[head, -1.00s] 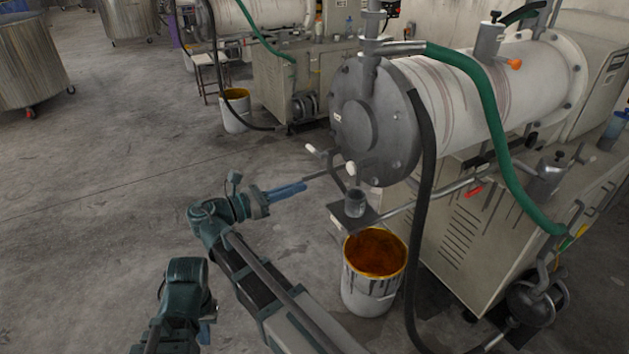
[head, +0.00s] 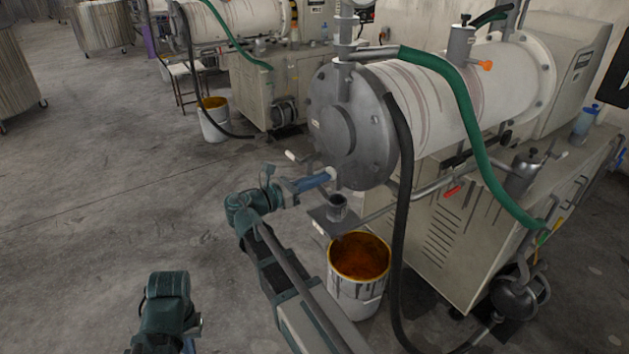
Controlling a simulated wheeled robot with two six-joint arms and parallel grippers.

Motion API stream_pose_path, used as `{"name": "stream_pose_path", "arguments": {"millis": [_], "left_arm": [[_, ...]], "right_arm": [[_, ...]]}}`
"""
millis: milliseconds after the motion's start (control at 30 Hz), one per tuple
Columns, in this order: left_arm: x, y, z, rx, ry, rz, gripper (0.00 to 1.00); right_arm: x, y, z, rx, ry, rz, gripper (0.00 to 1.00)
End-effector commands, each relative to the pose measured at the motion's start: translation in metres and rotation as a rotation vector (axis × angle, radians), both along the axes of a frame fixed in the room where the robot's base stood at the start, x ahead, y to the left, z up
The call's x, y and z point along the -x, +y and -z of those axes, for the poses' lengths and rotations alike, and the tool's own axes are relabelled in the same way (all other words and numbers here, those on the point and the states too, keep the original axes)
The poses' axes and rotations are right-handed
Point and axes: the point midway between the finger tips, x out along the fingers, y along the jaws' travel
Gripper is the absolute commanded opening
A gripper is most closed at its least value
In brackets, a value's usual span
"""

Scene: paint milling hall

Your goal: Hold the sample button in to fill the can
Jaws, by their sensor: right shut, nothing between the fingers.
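The sample can (head: 338,206), a small grey metal cup, stands upright on a dark bracket plate (head: 322,219) under the mill's round end flange. A small white knob, which looks like the sample button (head: 333,173), sits just above and left of the can. My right gripper (head: 326,178) has its blue fingers shut with nothing between them, and their tips are at this knob. I cannot tell whether they touch it or push it in. The can's inside is too small to read. My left gripper (head: 188,346) is low at the bottom edge, mostly cut off.
A white-handled lever (head: 291,155) sticks out left of the flange. A bucket of orange-brown paint (head: 360,258) stands below the plate. A black hose (head: 404,200) hangs right of it.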

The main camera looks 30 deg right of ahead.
Motion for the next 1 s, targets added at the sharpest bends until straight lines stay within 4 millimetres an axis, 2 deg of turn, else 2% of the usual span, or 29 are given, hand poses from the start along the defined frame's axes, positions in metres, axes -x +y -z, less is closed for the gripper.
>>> {"name": "stream_pose_path", "arguments": {"millis": [233, 467, 1000], "left_arm": [[0.000, 0.000, 0.000, 0.000, 0.000, 0.000, 0.00], [0.000, 0.000, 0.000, 0.000, 0.000, 0.000, 0.00], [0.000, 0.000, 0.000, 0.000, 0.000, 0.000, 0.00]], "right_arm": [[0.000, -0.001, 0.000, 0.000, 0.000, 0.000, 0.00], [-0.002, -0.024, 0.000, 0.000, 0.000, 0.002, 0.00], [-0.003, -0.025, -0.002, 0.006, 0.001, 0.001, 0.00]]}}
